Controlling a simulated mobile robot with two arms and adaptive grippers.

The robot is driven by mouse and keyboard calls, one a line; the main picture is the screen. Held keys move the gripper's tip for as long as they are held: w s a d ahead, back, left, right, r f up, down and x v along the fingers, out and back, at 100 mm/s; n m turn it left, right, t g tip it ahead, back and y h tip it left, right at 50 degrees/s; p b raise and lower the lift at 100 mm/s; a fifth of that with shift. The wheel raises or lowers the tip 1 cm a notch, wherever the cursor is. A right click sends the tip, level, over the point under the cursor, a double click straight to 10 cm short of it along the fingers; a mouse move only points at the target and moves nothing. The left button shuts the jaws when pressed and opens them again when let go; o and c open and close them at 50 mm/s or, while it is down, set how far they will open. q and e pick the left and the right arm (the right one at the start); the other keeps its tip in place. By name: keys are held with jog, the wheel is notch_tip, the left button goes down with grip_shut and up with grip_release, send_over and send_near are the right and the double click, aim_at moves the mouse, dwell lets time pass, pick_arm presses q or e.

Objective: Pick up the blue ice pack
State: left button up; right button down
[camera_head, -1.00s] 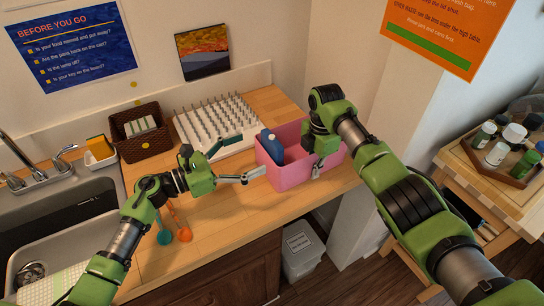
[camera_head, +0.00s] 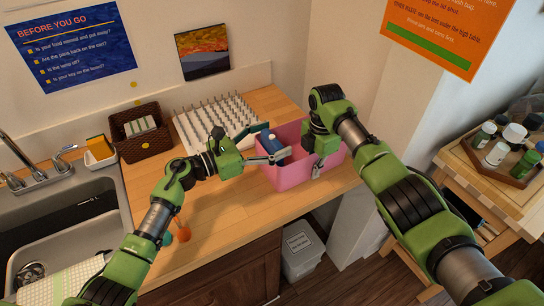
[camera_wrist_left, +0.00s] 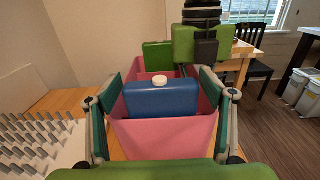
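The blue ice pack (camera_wrist_left: 162,99), with a white cap, stands upright in the left part of the pink bin (camera_head: 292,176). In the head view the ice pack (camera_head: 275,149) is partly hidden by my left gripper. My left gripper (camera_head: 274,142) is open at the bin's left end, with one finger on each side of the ice pack. In the left wrist view its fingers (camera_wrist_left: 162,98) are spread wider than the pack, with gaps on both sides. My right gripper (camera_head: 316,158) points down over the bin's right part; I cannot tell its finger opening.
A white peg rack (camera_head: 215,128) stands behind my left gripper, with a brown basket (camera_head: 142,140) left of it. The sink (camera_head: 70,235) is at left. A bin (camera_head: 301,248) stands on the floor below the counter. Orange and teal utensils (camera_head: 182,232) lie on the counter.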

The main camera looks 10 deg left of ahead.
pick_arm(q)
jog(key=c, duration=1.2)
jog(key=shift+o, duration=0.2)
jog(key=shift+r, duration=0.1)
notch_tip(320, 180, up, 18)
pick_arm(e)
jog(key=c, duration=2.2)
grip_release()
